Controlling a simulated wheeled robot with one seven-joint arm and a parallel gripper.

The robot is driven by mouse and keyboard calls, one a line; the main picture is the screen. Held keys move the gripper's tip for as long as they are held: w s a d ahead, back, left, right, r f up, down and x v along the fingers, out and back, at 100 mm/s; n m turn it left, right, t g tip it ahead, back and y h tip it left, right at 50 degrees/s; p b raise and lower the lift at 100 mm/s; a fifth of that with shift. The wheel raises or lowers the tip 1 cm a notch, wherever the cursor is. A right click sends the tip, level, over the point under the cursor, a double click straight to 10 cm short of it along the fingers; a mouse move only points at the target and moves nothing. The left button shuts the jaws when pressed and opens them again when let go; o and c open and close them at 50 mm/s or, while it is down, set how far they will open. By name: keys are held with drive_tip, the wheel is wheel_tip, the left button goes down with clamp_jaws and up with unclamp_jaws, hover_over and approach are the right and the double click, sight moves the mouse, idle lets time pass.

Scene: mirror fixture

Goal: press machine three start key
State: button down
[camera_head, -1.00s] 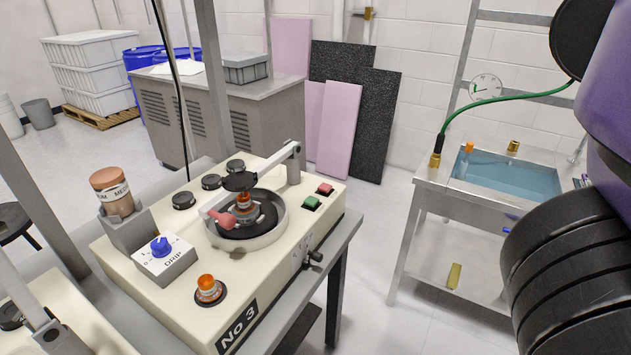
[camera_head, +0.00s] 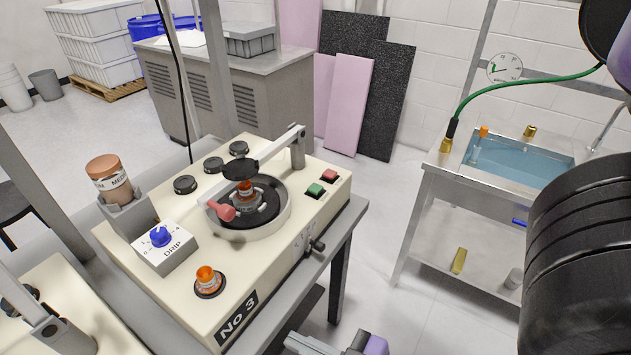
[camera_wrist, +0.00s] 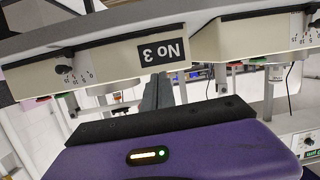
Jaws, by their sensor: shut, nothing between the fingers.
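Machine three (camera_head: 290,270) is a cream box with a "No 3" plate (camera_head: 237,318) on its front. A green key (camera_head: 315,190) and a red key (camera_head: 329,176) sit side by side at the right of its top; no lettering on them is readable. My gripper shows only in part at the bottom edge of the head view, below and in front of the machine. In the wrist view my gripper (camera_wrist: 163,82) is shut and empty, its dark fingers pointing toward the machine's front, where the plate (camera_wrist: 161,52) appears upside down. The gripper is apart from both keys.
A round polishing bowl (camera_head: 282,215) with a swing arm (camera_head: 268,151) stands left of the keys. A drip box (camera_head: 165,248) and bottle (camera_head: 108,178) are further left. A lever (camera_head: 316,244) juts from the front. A sink (camera_head: 470,160) stands right, with clear floor between.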

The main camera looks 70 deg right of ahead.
drive_tip(key=w+d+r+h+p, duration=0.1)
drive_tip(key=w+d+r, duration=0.1)
drive_tip(key=w+d, duration=0.2)
drive_tip(key=w+d+r+m+g+h+p, duration=0.1)
drive_tip(key=w+d+r+h+p, duration=0.1)
drive_tip(key=d, duration=0.7)
drive_tip(key=w+d+r+g+h+p, duration=0.1)
drive_tip(key=w+d+r+h+p, duration=0.1)
drive_tip(key=w+d+r, duration=0.2)
drive_tip(key=shift+w+d+m, duration=0.3)
drive_tip(key=shift+w+d, duration=1)
drive_tip(key=shift+d, duration=0.2)
drive_tip(key=d+r+n+g+y+p, duration=0.1)
drive_tip(key=d+r+n+g+p, duration=0.2)
drive_tip(key=d, duration=0.6)
wheel_tip(320, 180, up, 4)
drive_tip(key=n+g+y+p, duration=0.2)
drive_tip(key=n, duration=0.1)
hover_over(318, 189)
drive_tip(key=shift+f+b, duration=0.1)
drive_tip(key=shift+b, duration=0.2)
wheel_tip(318, 189, down, 7)
drive_tip(key=b, duration=0.6)
drive_tip(key=shift+b, duration=0.4)
drive_tip(key=shift+f+b, duration=0.5)
drive_tip(key=shift+f, duration=0.35)
drive_tip(key=shift+f, duration=0.1)
